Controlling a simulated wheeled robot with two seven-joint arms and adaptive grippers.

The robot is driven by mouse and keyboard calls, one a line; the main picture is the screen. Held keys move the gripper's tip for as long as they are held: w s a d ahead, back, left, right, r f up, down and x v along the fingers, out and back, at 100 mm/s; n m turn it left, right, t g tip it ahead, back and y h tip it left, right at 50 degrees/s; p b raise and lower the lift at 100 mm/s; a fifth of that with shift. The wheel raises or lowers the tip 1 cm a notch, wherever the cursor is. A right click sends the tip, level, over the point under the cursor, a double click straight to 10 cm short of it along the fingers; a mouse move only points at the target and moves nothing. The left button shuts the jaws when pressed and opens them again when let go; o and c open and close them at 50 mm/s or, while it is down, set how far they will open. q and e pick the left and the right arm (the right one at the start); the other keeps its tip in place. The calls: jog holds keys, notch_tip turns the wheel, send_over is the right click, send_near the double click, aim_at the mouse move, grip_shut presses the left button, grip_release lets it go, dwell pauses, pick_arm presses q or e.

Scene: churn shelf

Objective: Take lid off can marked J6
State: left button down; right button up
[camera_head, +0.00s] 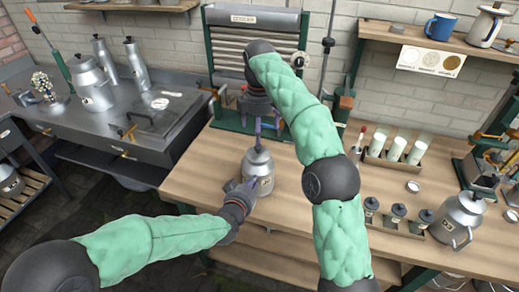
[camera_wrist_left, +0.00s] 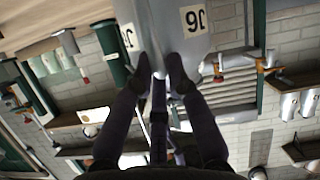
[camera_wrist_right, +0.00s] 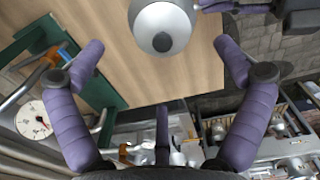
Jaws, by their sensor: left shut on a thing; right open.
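The can marked J6 (camera_head: 262,184) is a grey metal churn standing upright near the left end of the wooden bench. Its J6 label (camera_wrist_left: 194,18) shows upside down in the left wrist view. Its domed lid (camera_head: 257,157) is on top, with a dark round knob (camera_wrist_right: 162,42) seen from above in the right wrist view. My left gripper (camera_wrist_left: 160,68) is shut on the can at its left side, apparently on its handle; the exact grip is partly hidden. My right gripper (camera_head: 259,132) is open above the lid, its fingers apart and not touching it.
A green-framed rack (camera_head: 222,122) stands behind the can. To the right are a tray of pale cylinders (camera_head: 397,149), a tray of small dark-topped jars (camera_head: 397,214) and another churn (camera_head: 458,222). The bench front beside the can is bare.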

aim_at(260, 150)
pick_arm(q)
jog(key=shift+w+r, duration=0.1)
jog(key=shift+r, duration=0.05)
pick_arm(e)
notch_tip(260, 150, down, 8)
jog(key=shift+f, duration=0.25)
